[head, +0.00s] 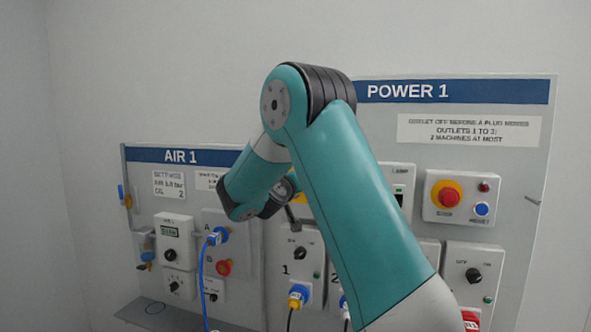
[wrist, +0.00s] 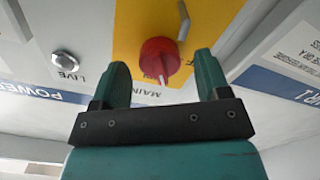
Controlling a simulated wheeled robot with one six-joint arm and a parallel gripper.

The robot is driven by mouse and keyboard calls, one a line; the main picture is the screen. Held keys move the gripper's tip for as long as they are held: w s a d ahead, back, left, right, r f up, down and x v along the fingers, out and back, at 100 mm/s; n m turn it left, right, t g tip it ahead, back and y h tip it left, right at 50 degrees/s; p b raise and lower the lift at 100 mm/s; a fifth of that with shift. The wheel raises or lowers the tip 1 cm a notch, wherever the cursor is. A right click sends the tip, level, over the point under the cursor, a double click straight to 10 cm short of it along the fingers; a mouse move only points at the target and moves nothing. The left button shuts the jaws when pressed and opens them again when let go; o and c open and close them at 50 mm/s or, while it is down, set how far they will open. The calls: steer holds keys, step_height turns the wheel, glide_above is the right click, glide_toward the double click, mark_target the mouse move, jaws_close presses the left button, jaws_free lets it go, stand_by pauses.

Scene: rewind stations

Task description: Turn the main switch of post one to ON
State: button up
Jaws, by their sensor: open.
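The main switch (wrist: 159,56) is a red rotary knob on a yellow plate (wrist: 128,28) in the wrist view. A pale mark on the knob points to the bottom of that picture, toward the partly covered word MAIN. My gripper (wrist: 161,70) is open, with one teal finger on each side of the knob. Gaps show between the fingers and the knob, so it is not gripped. In the head view my arm covers the switch; only a sliver of the yellow plate (head: 299,198) shows on the POWER 1 board (head: 505,90).
A bent grey metal piece (wrist: 184,20) sticks out beside the knob. A round LIVE lamp (wrist: 65,62) sits on the panel. In the head view, the red emergency button (head: 447,195) stands right of my arm and the AIR 1 board (head: 135,170) left.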

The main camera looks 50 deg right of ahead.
steer(key=shift+w+d, duration=0.2)
steer(key=shift+d, duration=0.35)
steer(key=c, duration=0.9)
